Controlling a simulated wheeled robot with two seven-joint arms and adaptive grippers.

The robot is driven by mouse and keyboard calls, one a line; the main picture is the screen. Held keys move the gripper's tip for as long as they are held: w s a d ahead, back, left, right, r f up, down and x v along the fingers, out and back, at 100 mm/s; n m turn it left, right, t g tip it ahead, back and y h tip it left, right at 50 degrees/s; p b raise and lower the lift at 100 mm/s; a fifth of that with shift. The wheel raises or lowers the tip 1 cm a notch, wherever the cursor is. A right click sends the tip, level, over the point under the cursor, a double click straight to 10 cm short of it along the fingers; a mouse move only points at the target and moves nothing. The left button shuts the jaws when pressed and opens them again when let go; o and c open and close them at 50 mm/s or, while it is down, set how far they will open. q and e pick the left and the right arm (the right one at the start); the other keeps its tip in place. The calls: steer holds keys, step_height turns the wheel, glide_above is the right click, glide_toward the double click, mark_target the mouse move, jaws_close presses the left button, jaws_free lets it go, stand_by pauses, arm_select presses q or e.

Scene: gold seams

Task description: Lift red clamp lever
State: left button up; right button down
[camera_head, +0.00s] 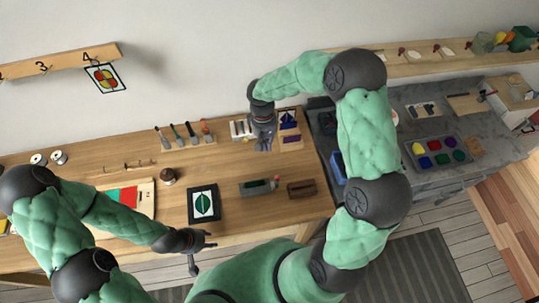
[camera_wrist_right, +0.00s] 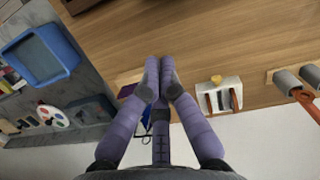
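A grey clamp-like block (camera_head: 256,188) with a green part lies near the front of the wooden table in the head view. A small red piece (camera_head: 277,181) stands at its right end and looks like the red clamp lever, though it is too small to be sure. My right gripper (camera_head: 264,143) is behind it, over the back of the table, apart from it. In the right wrist view its fingertips (camera_wrist_right: 159,72) are together with nothing seen between them; the red piece is not seen there. My left gripper (camera_head: 205,252) is open and empty by the table's front edge.
A brown block (camera_head: 301,188) lies right of the clamp and a framed leaf picture (camera_head: 204,204) left of it. A white slotted holder (camera_wrist_right: 219,97) is beside the right gripper. A blue tray (camera_wrist_right: 40,56) is on the grey counter.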

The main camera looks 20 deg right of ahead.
mark_target(277, 181)
steer(key=s+f, duration=0.5)
steer(key=f, duration=0.4)
steer(key=shift+s, duration=0.2)
steer(key=shift+s+f, duration=0.1)
steer(key=shift+s, duration=0.05)
steer(key=shift+s+a+b, duration=0.15)
steer(key=shift+s+b, duration=0.2)
steer(key=shift+s, duration=0.35)
steer(key=shift+w, duration=0.2)
steer(key=shift+w+d+f, duration=0.1)
steer(key=shift+w+d, duration=0.1)
steer(key=shift+w, duration=0.45)
